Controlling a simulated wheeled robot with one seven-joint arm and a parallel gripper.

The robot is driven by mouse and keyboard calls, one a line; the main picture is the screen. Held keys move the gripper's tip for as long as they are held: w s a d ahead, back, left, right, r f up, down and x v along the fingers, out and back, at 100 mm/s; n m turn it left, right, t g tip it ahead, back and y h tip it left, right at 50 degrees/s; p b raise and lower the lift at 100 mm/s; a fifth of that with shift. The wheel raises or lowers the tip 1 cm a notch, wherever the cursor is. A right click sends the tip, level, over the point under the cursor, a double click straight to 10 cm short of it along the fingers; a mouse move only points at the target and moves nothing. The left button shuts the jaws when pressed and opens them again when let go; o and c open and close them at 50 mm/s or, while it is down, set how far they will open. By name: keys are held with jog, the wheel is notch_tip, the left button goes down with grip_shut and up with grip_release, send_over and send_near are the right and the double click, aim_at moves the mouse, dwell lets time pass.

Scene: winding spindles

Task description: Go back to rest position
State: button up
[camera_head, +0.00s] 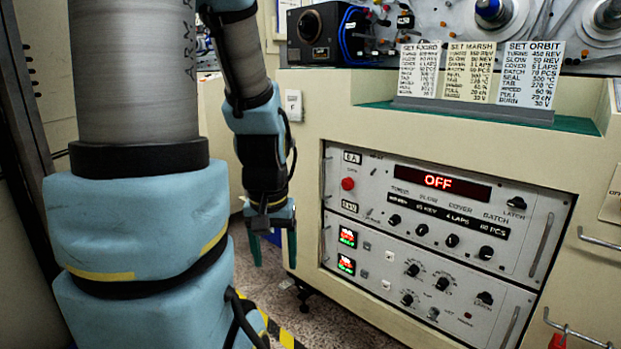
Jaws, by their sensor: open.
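My gripper (272,245) hangs at the end of my blue and grey arm, left of the machine's control panel. Its two green fingers point down and stand apart, with nothing between them. It is held above the floor, near the left edge of the cream cabinet (305,210), and appears clear of it. My arm's thick grey and blue links fill the left of the view and hide what is behind them.
The control panel (440,225) shows "OFF" on a red display (442,182), with several knobs below. Cards on a stand (472,112) sit on the ledge above. Metal handles (600,238) jut out at right. Speckled floor (325,325) is open below, with yellow-black tape.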

notch_tip(320, 180, up, 24)
jog(key=p, duration=2.3)
jog(key=shift+r, duration=0.2)
